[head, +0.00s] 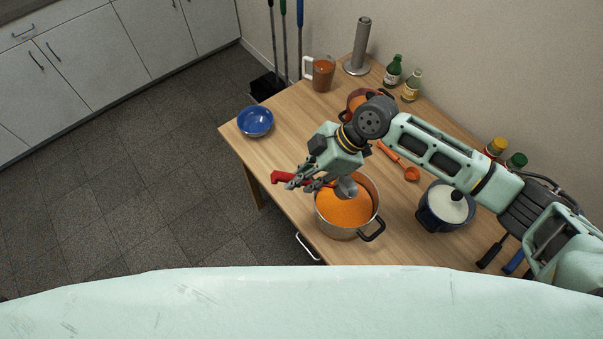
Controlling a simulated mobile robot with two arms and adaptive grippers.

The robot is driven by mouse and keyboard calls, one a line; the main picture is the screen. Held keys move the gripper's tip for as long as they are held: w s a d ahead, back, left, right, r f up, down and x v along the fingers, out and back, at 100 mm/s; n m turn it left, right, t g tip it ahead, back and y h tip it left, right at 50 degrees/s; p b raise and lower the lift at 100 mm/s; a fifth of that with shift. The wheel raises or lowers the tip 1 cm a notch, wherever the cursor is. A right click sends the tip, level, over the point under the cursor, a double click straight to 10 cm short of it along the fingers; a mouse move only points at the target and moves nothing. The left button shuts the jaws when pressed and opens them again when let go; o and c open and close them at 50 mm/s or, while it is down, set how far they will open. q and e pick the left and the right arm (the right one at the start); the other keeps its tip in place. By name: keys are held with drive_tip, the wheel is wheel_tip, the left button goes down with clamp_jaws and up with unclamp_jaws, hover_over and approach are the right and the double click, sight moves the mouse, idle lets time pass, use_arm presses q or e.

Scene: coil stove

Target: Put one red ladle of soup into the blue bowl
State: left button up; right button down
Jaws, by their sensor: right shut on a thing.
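The blue bowl (255,121) sits at the table's left edge and looks empty. A steel pot (344,232) of orange soup (345,209) stands near the table's front edge. My right gripper (302,180) is shut on the red ladle (281,177), around its red handle, just left of and above the pot. The ladle's grey metal cup (346,188) is over the back of the soup pot. I cannot tell whether the cup holds soup or touches the soup. My left gripper is not in view.
An orange ladle (411,174) lies right of the soup pot, near a dark blue pot (434,216) with white contents. Behind my right arm is a reddish pot (355,97). A jug (324,72), towel holder (361,48) and bottles (393,72) stand farther back. The table between bowl and soup pot is clear.

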sight(311, 181)
drive_tip(key=shift+d+f+b, duration=0.3)
drive_tip(key=shift+f+b, duration=0.1)
drive_tip(key=shift+f, duration=0.5)
drive_tip(key=shift+w+d+f+b, duration=0.1)
drive_tip(key=shift+d+f+b, duration=0.15)
drive_tip(key=shift+f+b, duration=0.3)
drive_tip(key=shift+d+f+b, duration=0.25)
drive_tip(key=shift+f+b, duration=0.15)
drive_tip(key=shift+f, duration=0.2)
drive_tip(key=shift+d+f+b, duration=0.75)
drive_tip(key=shift+f+b, duration=2.4)
drive_tip(key=shift+f, duration=0.9)
drive_tip(key=shift+a+r+p, duration=0.25)
drive_tip(key=shift+r+p, duration=0.9)
drive_tip(key=shift+r, duration=0.35)
drive_tip(key=shift+a+r+p, duration=0.3)
drive_tip(key=shift+r+p, duration=0.85)
drive_tip(key=shift+r, duration=0.3)
drive_tip(key=shift+a+r+p, duration=0.25)
drive_tip(key=shift+r+p, duration=0.9)
drive_tip(key=shift+r, duration=0.35)
drive_tip(key=shift+s+a+f+t+h+p, duration=0.1)
drive_tip(key=shift+a+f+t+h+p, duration=0.1)
drive_tip(key=shift+a+h+p, duration=0.5)
drive_tip(key=shift+s+a+f+t+h+p, duration=0.15)
drive_tip(key=shift+a+h+p, duration=0.15)
drive_tip(key=shift+h, duration=0.8)
drive_tip(key=shift+w+a+f+t+h+p, duration=0.1)
drive_tip(key=shift+a+f+h+p, duration=0.1)
drive_tip(key=shift+a+h+p, duration=0.5)
